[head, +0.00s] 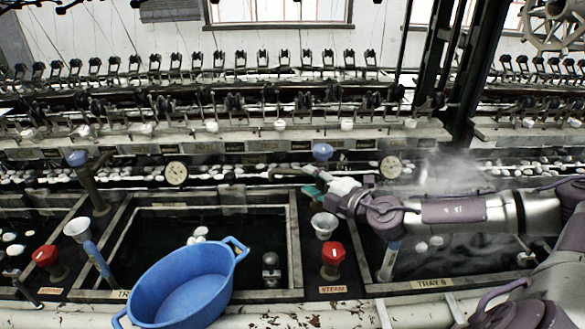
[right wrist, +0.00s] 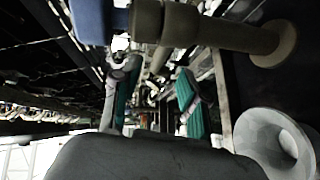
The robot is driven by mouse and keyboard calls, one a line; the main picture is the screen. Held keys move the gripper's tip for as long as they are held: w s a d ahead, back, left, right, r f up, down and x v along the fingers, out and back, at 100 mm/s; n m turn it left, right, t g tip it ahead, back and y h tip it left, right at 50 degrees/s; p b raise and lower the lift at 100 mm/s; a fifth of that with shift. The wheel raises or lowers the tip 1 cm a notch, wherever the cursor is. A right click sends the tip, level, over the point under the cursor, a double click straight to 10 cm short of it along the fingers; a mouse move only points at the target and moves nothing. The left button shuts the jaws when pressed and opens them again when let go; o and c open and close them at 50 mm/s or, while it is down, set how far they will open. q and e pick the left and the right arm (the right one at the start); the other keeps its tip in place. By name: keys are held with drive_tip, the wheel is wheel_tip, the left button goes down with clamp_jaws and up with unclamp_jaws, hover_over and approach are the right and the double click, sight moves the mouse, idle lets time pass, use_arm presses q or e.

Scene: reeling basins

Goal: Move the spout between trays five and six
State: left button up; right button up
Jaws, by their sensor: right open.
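The spout (head: 287,172) is a dark brown pipe with a blue knob (head: 322,152), behind the divider between two trays; its outlet points left. In the right wrist view its brown post (right wrist: 200,28) crosses the top, just beyond my fingers. My right gripper (head: 316,184) comes in from the right, open, with teal finger pads close to the spout. I cannot tell whether they touch it. Tray six (head: 460,284) is at the right, steaming and partly under my arm. The tray to its left (head: 292,240) has a partly hidden label. My left gripper is out of view.
A blue basin (head: 190,285) overlaps the left tray's front. A white funnel (head: 324,222) and a red steam valve (head: 331,255) stand on the divider below my gripper. Gauges (head: 390,167) and reeling machinery line the back. Another spout (head: 86,180) stands far left.

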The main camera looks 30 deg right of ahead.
sight(296, 172)
drive_tip(key=w, duration=0.1)
drive_tip(key=w+p, duration=0.1)
drive_tip(key=w, duration=0.1)
drive_tip(key=w+p, duration=0.1)
drive_tip(key=w, duration=0.1)
drive_tip(key=shift+w+a+f, duration=0.15)
drive_tip(key=shift+a+f, duration=0.05)
drive_tip(key=shift+a, duration=0.15)
drive_tip(key=shift+w+a+f, duration=0.15)
drive_tip(key=shift+w+f, duration=0.1)
drive_tip(key=shift+w, duration=0.4)
drive_tip(key=shift+c, duration=0.3)
clamp_jaws()
